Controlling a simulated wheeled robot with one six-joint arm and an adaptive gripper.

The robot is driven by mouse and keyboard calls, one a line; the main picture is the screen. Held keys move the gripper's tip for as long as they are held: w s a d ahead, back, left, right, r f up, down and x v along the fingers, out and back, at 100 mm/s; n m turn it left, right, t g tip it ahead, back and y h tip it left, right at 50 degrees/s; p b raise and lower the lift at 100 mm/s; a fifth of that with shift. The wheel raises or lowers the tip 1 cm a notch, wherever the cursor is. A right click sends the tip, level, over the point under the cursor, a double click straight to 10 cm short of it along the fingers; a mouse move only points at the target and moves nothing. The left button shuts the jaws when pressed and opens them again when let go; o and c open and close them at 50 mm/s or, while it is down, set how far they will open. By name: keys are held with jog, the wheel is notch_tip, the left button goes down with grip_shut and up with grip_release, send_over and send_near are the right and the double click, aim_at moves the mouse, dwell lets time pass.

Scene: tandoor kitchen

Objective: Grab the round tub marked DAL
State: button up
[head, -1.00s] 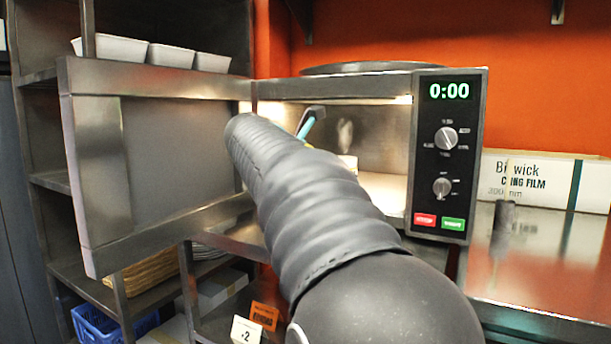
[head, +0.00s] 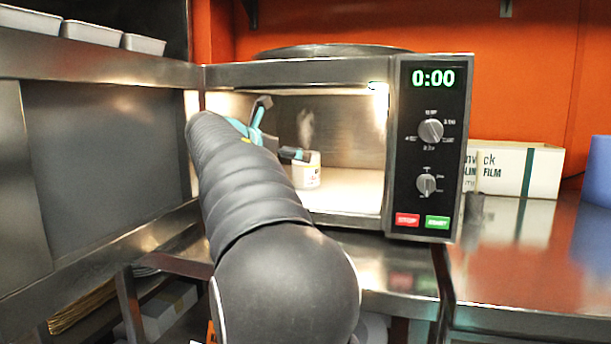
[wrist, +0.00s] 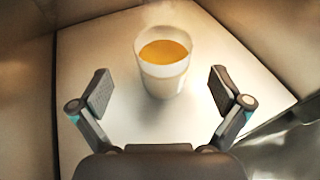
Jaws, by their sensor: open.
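A white round tub (head: 308,172) stands upright on the floor of the open microwave (head: 345,190), with steam above it. In the wrist view the tub (wrist: 162,80) is open at the top and holds an orange-yellow liquid. I cannot read a DAL marking on it. My gripper (wrist: 160,92) is open, with one finger to each side of the tub's near part and a gap on both sides. The tub lies mostly ahead of the fingertips. In the head view my gripper (head: 282,142) is inside the microwave and partly hidden by my arm.
The microwave door (head: 110,165) stands open on the left, close to my arm. The control panel (head: 430,150) reads 0:00. A cling film box (head: 512,168) stands on the steel counter (head: 530,250) at right. White trays (head: 90,32) sit on a shelf at upper left.

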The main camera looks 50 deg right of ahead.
jog(key=shift+s+r+x, duration=0.1)
jog(key=shift+x, duration=1.4)
jog(key=shift+s+r+x, duration=0.1)
jog(key=shift+s+x, duration=0.05)
jog(key=shift+x, duration=1.3)
jog(key=shift+d+r, duration=0.1)
jog(key=c, duration=1.6)
